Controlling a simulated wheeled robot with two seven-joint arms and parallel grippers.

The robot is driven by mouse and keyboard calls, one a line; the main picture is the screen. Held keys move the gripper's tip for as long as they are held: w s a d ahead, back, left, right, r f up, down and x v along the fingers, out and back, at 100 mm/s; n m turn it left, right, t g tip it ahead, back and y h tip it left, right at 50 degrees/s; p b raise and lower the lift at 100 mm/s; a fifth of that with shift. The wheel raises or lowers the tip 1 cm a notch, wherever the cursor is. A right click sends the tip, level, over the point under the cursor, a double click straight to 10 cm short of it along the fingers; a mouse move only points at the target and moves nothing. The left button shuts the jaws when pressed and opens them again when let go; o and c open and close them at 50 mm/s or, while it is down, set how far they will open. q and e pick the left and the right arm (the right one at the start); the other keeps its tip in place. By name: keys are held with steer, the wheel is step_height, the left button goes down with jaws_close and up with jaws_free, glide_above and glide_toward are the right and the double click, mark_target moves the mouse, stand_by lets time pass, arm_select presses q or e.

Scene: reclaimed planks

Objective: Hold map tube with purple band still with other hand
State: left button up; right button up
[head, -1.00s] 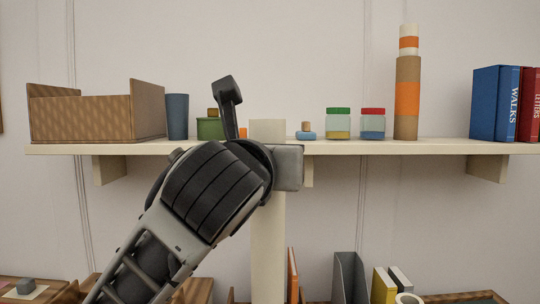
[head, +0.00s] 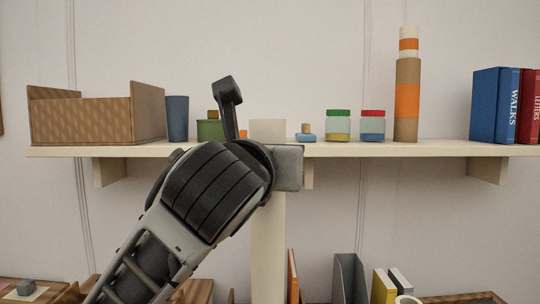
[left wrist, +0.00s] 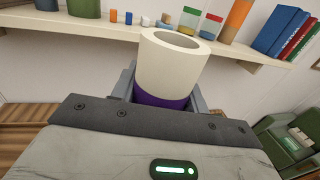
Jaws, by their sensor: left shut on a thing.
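The cream map tube (head: 268,235) stands upright in front of the shelf, its top a little above the shelf board in the head view. In the left wrist view its open top end (left wrist: 172,58) and the purple band (left wrist: 160,99) show. My left gripper (left wrist: 162,88) is shut on the tube at the purple band, one finger on each side. In the head view my left arm hides the band and most of the fingers. The tube's lower end is out of view. My right gripper is not in view.
The wall shelf (head: 400,149) carries a wooden box (head: 80,120), a blue cup (head: 177,117), jars (head: 338,126), another tube with orange bands (head: 407,100) and books (head: 495,104). Folders (head: 348,278) stand below. The wall space right of the held tube is clear.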

arm_select(q)
steer(key=s+p, duration=0.1)
steer(key=s, duration=0.7)
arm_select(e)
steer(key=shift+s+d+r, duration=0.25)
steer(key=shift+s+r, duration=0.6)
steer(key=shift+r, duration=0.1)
